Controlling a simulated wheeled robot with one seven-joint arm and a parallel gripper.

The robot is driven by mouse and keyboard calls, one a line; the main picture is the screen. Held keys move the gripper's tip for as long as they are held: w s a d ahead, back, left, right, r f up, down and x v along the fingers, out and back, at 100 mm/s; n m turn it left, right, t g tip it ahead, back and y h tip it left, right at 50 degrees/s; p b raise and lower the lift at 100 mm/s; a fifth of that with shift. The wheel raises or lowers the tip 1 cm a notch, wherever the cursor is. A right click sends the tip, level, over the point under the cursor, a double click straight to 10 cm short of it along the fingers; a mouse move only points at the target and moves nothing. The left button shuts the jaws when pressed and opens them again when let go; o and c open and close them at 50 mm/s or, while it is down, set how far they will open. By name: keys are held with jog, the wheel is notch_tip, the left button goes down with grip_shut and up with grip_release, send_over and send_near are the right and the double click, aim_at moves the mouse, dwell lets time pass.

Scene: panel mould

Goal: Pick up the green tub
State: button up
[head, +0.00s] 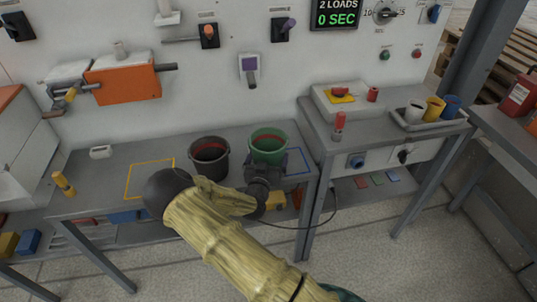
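The green tub (269,141) stands upright on the grey bench, inside or beside a blue outlined square (298,162). Reddish contents or an inner band show inside it. My gripper (266,164) is at the near side of the green tub, and its dark body overlaps the tub's lower front. The fingertips are hidden or too small to make out, so I cannot tell whether they touch the tub or are open. My arm, in a yellowish sleeve, reaches up from the bottom of the view.
A black tub (209,160) stands close to the left of the green tub. A yellow outlined square (150,180) on the bench is empty. A raised side bench (385,130) with a tray of cups (430,123) stands to the right. The wall panel with levers is behind.

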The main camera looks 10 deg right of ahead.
jog(key=c, duration=0.7)
notch_tip(320, 180, up, 10)
jog(key=shift+p, duration=0.35)
dwell(0.4)
